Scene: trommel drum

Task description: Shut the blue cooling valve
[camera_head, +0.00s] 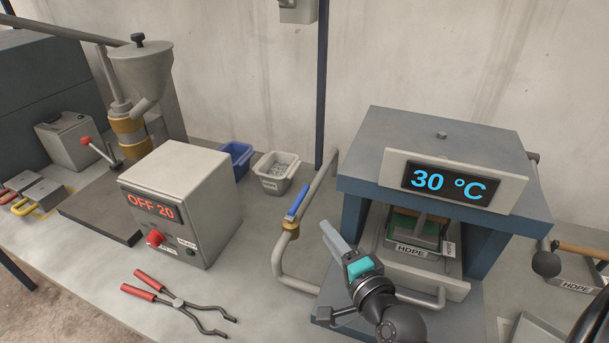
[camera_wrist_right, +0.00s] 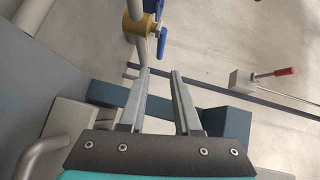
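The cooling valve has a blue lever handle (camera_head: 298,201) on a brass body (camera_head: 291,227), fitted on a grey bent pipe left of the press. The handle lies roughly along the pipe. In the right wrist view the blue handle (camera_wrist_right: 162,43) and brass body (camera_wrist_right: 143,26) show beyond the fingertips. My right gripper (camera_head: 330,242) is to the right of the valve and somewhat lower in the head view. In the right wrist view its fingers (camera_wrist_right: 161,74) are apart with nothing between them. It appears clear of the handle. My left gripper is not in view.
The press (camera_head: 375,150) stands at right with a 30 °C display (camera_head: 447,184). A control box (camera_head: 205,180) reading OFF 20 stands left, with red-handled tongs (camera_head: 178,302) before it. Blue (camera_head: 240,152) and white (camera_head: 272,186) bins sit behind the pipe. Bench surface is free between box and pipe.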

